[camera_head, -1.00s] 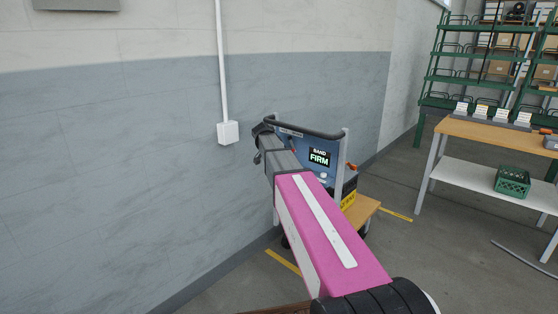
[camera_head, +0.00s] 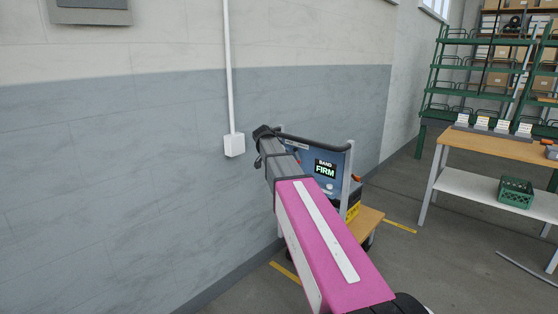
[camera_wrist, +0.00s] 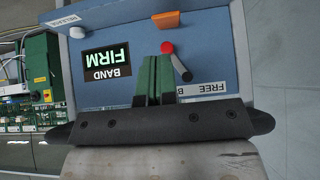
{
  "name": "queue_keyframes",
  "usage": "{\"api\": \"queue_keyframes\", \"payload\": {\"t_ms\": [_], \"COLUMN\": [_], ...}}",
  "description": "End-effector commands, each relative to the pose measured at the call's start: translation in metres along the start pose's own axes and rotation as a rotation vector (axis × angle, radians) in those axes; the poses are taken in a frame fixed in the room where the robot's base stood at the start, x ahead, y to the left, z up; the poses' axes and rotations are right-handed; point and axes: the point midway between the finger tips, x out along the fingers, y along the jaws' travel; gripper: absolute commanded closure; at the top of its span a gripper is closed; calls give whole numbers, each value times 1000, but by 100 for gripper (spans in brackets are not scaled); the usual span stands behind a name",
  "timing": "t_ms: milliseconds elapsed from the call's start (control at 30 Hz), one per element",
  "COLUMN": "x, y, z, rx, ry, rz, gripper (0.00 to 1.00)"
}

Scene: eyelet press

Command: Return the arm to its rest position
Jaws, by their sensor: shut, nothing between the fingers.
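My pink arm reaches forward to the press in the head view. Its dark wrist end lies in front of the left part of the press, where my fingers do not show. In the wrist view my gripper (camera_wrist: 153,62) shows as two green fingers side by side, shut and empty, beyond a dark bolted bar. The press's blue panel (camera_head: 325,186) carries a lit display (camera_head: 325,169) reading BAND FIRM. The wrist view shows this panel upside down, with a red knob (camera_wrist: 167,47), a grey lever (camera_wrist: 181,68) and an orange part (camera_wrist: 166,20). I cannot tell whether the fingers touch the panel.
The press stands on a wooden-topped cart (camera_head: 366,222) near the grey wall (camera_head: 120,190). A white box (camera_head: 234,145) with a conduit is on that wall. A workbench (camera_head: 490,146) with a green crate (camera_head: 515,192) and green shelving stand at right. Floor between is mostly open.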

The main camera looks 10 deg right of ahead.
Motion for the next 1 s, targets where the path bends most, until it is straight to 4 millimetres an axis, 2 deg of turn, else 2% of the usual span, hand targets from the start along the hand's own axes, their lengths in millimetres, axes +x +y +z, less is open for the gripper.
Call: {"api": "queue_keyframes", "payload": {"t_ms": [67,167,267,433,700,800,900,1000], "x": [2,12,28,55,73,72,70,68], "y": [4,16,39,87,166,194,217,232], "z": [6,28,68,150,269,307,337,357], "rx": [-12,-62,-156,-354,-645,-737,-810,-860], "ry": [-8,-42,-105,-243,-450,-516,-568,-602], "rz": [0,-1,-7,-43,-151,-203,-253,-291], "gripper": [100,100,100,100,100,100,100,100]}}
